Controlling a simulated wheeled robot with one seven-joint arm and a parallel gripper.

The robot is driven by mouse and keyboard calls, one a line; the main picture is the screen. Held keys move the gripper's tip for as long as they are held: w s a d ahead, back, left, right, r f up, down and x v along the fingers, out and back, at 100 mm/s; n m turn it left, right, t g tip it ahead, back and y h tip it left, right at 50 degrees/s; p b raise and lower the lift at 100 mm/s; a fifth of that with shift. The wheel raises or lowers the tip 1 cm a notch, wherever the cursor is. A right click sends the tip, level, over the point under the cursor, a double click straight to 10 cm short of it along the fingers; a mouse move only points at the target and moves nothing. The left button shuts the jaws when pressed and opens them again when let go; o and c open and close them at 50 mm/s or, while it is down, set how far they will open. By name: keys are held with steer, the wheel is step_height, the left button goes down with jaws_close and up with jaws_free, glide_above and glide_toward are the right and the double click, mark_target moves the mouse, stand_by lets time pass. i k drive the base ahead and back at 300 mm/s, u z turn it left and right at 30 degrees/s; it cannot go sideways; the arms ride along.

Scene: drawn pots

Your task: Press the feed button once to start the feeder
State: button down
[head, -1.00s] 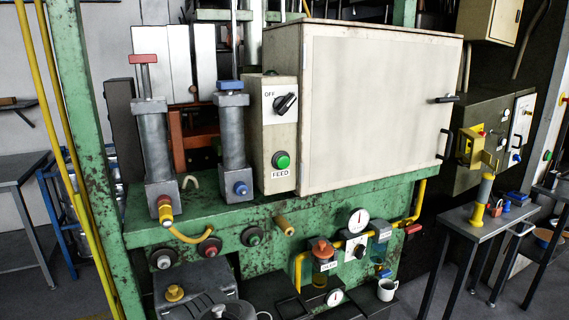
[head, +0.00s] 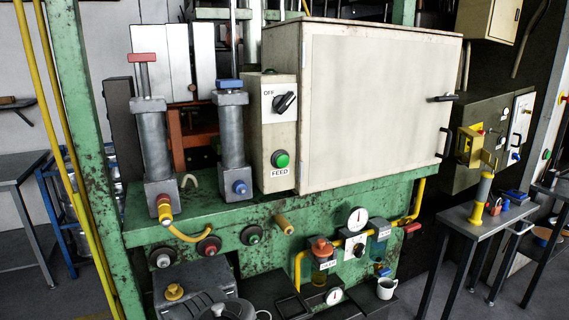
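The feed button (head: 280,159) is a round green button on the front of a narrow cream control box (head: 266,213). A white label reading FEED (head: 280,172) sits just below it. Above it on the same box is a black rotary switch (head: 285,102) on a white plate marked OFF. Nothing covers the button. My gripper is not in view.
A large cream cabinet (head: 375,110) stands right of the control box. Two grey cylinders (head: 154,140) (head: 232,135) stand to its left on the green bench (head: 330,207). Knobs, gauges and a white mug (head: 386,288) are lower down. A small table (head: 470,222) stands at right.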

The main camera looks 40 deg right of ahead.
mark_target(282, 160)
steer(key=u, duration=2.15)
steer(key=k, duration=1.35)
steer(key=z, duration=0.95)
